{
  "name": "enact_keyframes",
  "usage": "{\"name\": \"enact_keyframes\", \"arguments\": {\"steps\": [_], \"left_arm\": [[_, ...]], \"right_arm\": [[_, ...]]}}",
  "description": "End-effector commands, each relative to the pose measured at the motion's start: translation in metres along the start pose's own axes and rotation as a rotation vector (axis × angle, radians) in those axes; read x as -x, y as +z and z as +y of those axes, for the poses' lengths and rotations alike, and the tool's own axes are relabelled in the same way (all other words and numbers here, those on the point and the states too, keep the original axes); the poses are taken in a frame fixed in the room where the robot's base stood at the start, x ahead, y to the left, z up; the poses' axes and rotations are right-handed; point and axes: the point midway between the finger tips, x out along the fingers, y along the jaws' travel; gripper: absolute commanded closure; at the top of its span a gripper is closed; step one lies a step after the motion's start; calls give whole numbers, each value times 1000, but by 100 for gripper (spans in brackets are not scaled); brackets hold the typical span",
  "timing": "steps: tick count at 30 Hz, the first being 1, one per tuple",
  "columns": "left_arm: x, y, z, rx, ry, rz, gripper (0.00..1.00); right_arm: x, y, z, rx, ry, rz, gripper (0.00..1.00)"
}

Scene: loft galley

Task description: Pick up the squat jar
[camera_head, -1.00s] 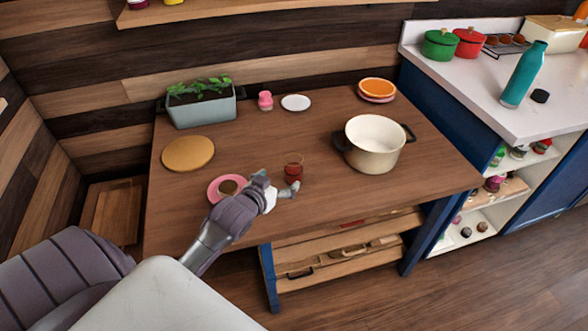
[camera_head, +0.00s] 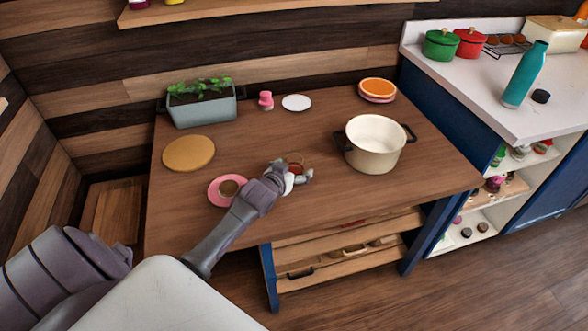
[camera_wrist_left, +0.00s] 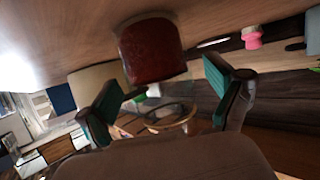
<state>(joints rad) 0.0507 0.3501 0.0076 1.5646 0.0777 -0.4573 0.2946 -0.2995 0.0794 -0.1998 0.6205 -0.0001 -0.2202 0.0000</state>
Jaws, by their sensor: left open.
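The squat jar (camera_head: 295,158) stands on the wooden table, with dark red contents low in it and a clear upper part with a thin brownish rim. In the head view my left gripper (camera_head: 298,178) is in front of it and hides most of it. In the left wrist view, which is upside down, the red part of the jar (camera_wrist_left: 150,50) shows ahead, between the lines of the two fingers. My left gripper (camera_wrist_left: 162,97) is open, with teal pads apart on either side and no clear contact with the jar. My right gripper is not in view.
A cream pot (camera_head: 374,146) stands to the right of the jar. A pink plate (camera_head: 214,194) with a brown-filled cup (camera_head: 229,188) is to the left. A round board (camera_head: 188,153), planter (camera_head: 202,107), pink item (camera_head: 265,101) and white plate (camera_head: 297,103) lie farther back. The table (camera_head: 330,205) is bare in front.

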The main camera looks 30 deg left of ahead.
Motion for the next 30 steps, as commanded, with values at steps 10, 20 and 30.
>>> {"name": "enact_keyframes", "arguments": {"steps": [10,20,30], "left_arm": [[0,0,0,0,0,-1,61],[0,-2,0,0,0,3,90],[8,-20,0,-1,0,6,90]], "right_arm": [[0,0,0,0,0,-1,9],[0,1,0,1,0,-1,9],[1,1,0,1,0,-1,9]]}}
